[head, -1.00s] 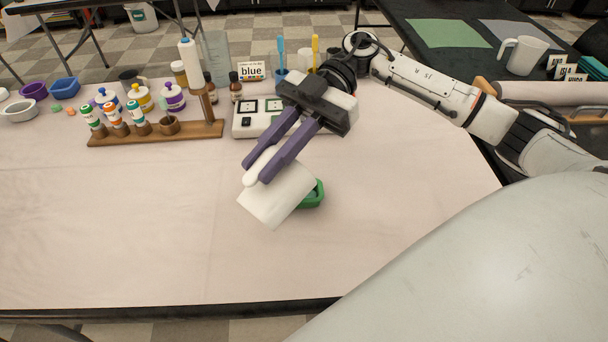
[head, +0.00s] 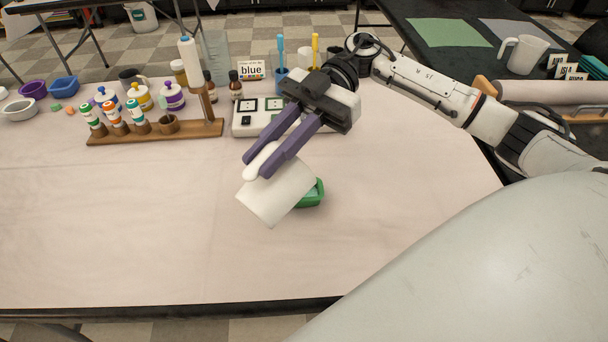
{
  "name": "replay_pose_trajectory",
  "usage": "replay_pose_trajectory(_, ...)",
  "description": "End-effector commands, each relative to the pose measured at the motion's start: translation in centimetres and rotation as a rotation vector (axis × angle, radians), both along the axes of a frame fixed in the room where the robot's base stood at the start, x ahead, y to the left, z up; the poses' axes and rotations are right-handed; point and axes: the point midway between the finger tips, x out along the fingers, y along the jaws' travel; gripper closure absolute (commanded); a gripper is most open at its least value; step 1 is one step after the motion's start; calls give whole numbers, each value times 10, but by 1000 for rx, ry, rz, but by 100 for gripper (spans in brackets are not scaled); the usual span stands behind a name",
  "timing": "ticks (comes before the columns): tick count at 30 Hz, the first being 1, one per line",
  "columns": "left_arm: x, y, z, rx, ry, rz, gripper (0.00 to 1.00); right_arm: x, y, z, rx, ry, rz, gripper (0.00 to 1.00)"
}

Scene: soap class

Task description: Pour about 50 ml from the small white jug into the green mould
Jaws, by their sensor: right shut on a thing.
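The small white jug (head: 277,193) is tilted above the table, held by its handle between the purple fingers of my right gripper (head: 262,168). The green mould (head: 315,194) sits on the table behind and to the right of the jug, which hides much of it. The jug's opening and any stream are not clearly visible. My left gripper is not in view.
A white scale (head: 247,119) lies behind my gripper. A wooden rack (head: 155,132) with several small bottles stands at the back left. A bigger white jug (head: 523,54) is on the black table (head: 400,12) at the back right. The front and left of the pink-covered table (head: 120,230) are clear.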

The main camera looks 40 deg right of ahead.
Motion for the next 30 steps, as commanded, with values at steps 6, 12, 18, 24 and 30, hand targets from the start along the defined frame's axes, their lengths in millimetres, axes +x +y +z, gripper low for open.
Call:
replay_pose_trajectory(6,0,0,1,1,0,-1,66,1,-3,2,24,5,0,100)
replay_pose_trajectory(12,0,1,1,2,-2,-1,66,1,-6,3,46,10,0,100)
replay_pose_trajectory(18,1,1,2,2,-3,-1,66,2,-9,5,69,16,1,100)
replay_pose_trajectory(24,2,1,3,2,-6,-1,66,3,-12,6,91,20,1,100)
replay_pose_trajectory(30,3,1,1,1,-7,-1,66,-1,1,2,8,-10,8,100)
